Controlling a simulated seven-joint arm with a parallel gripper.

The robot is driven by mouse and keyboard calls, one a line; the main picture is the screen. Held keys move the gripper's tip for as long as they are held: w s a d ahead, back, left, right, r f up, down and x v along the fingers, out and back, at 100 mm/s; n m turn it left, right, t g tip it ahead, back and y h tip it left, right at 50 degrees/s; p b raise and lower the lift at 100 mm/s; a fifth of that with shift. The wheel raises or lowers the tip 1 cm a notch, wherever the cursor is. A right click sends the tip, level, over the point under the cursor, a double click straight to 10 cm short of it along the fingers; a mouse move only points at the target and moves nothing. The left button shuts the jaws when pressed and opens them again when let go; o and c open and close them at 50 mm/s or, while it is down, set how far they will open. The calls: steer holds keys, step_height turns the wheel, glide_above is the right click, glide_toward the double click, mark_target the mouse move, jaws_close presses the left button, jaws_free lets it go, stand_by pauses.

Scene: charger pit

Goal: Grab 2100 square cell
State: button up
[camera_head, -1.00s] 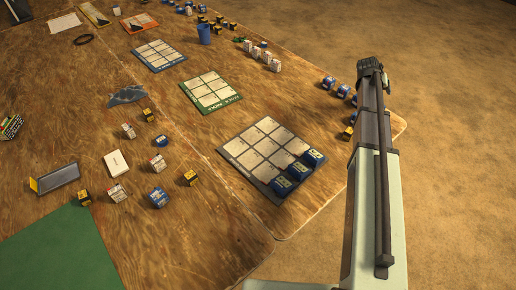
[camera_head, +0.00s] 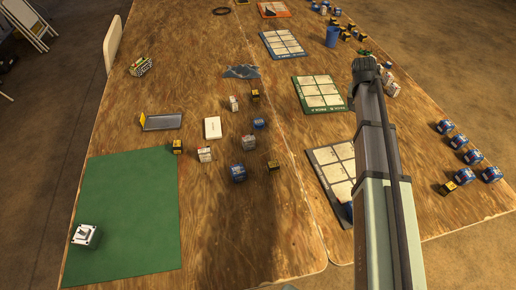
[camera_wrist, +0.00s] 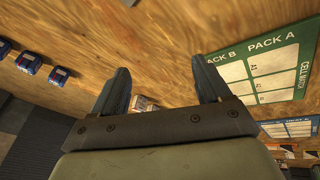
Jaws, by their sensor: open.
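My gripper (camera_wrist: 163,88) is open, its two dark fingers spread wide above the wooden table in the wrist view. A small whitish cell (camera_wrist: 145,103) shows low between the fingers, partly hidden by the gripper body and not held. In the head view, the end of my arm with the gripper (camera_head: 366,68) is at the right, near a white cell (camera_head: 393,89). Other whitish box-shaped cells (camera_head: 205,154) and blue cells (camera_head: 238,172) stand mid-table. Labels are too small to read, so I cannot tell which is the 2100 square cell.
Blue cells (camera_head: 473,157) line the right table edge, also at the left in the wrist view (camera_wrist: 59,75). A green pack mat (camera_wrist: 265,72) lies right of the fingers. A grey mat (camera_head: 322,157) is partly behind my arm. A green cloth (camera_head: 130,215) covers the near left.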

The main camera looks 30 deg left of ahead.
steer(key=s+a+n+y, duration=0.1)
steer(key=s+a, duration=0.6)
steer(key=a, duration=0.5)
step_height(320, 180, up, 4)
steer(key=n+g, duration=0.4)
steer(key=n, duration=0.1)
glide_above(204, 150)
steer(key=shift+y, duration=0.4)
steer(key=shift+f, duration=6.7)
steer(key=c, duration=1.1)
steer(key=shift+r, duration=0.15)
steer(key=shift+c, duration=0.2)
